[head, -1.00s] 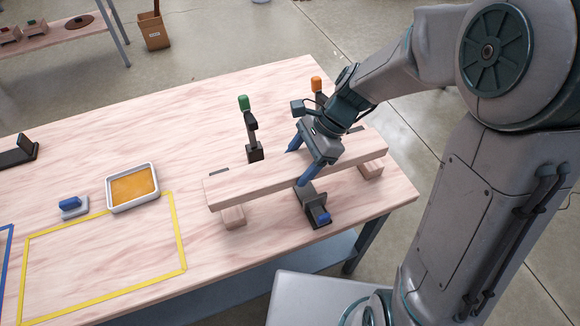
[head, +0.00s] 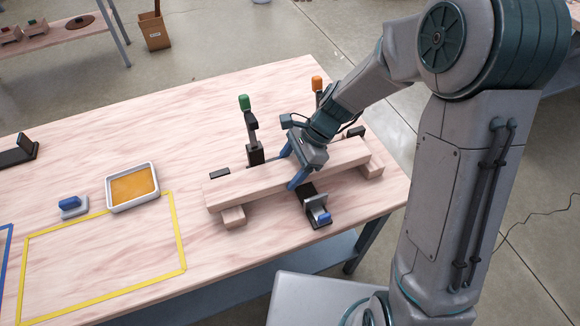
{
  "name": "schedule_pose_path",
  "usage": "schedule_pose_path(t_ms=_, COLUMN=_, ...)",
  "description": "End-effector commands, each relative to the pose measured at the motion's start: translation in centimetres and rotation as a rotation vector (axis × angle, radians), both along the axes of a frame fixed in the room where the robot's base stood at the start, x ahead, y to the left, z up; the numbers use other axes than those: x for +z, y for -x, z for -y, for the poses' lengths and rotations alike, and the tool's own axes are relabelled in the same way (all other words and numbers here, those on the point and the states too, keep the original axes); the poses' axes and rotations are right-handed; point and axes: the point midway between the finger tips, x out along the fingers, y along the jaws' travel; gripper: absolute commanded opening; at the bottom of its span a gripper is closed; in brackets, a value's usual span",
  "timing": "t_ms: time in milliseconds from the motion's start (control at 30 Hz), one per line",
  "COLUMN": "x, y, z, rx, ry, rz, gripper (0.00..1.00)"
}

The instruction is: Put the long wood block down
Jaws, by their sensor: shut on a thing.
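The long wood block (head: 250,188) is pale and lies level across two short wood supports. The left support (head: 233,217) and the right support (head: 372,170) stick out from under its front edge. The block looks to be at or very near their tops; I cannot tell if it touches. My gripper (head: 292,171) comes from above and is shut across the block's width near its middle. One blue finger shows on the front face and the other at the back edge, partly hidden.
A black clamp with a blue handle (head: 323,219) stands in front of the block. Clamps with a green handle (head: 244,103) and an orange handle (head: 317,84) stand behind it. Dark stops (head: 220,174) sit behind the block. A tray (head: 133,188) and a yellow-taped area lie left.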

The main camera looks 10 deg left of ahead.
Motion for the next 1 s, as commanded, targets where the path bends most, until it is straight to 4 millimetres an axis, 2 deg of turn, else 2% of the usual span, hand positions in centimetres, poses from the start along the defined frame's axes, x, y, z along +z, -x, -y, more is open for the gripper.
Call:
schedule_pose_path(t_ms=100, x=-0.3, y=0.0, z=0.0, rx=-0.001, ry=-0.001, rz=0.0, gripper=0.14)
schedule_pose_path(t_ms=133, x=-0.3, y=0.0, z=0.0, rx=0.0, ry=0.0, rz=0.0, gripper=0.69)
schedule_pose_path(t_ms=200, x=-0.2, y=0.0, z=0.0, rx=0.0, ry=0.0, rz=0.0, gripper=0.86)
schedule_pose_path(t_ms=567, x=0.3, y=-0.1, z=0.1, rx=-0.001, ry=0.0, rz=0.002, gripper=0.86)
schedule_pose_path(t_ms=667, x=1.4, y=-0.5, z=0.7, rx=-0.003, ry=-0.001, rz=0.004, gripper=0.86)
schedule_pose_path(t_ms=1000, x=7.4, y=-2.4, z=4.0, rx=-0.002, ry=-0.001, rz=0.005, gripper=0.86)
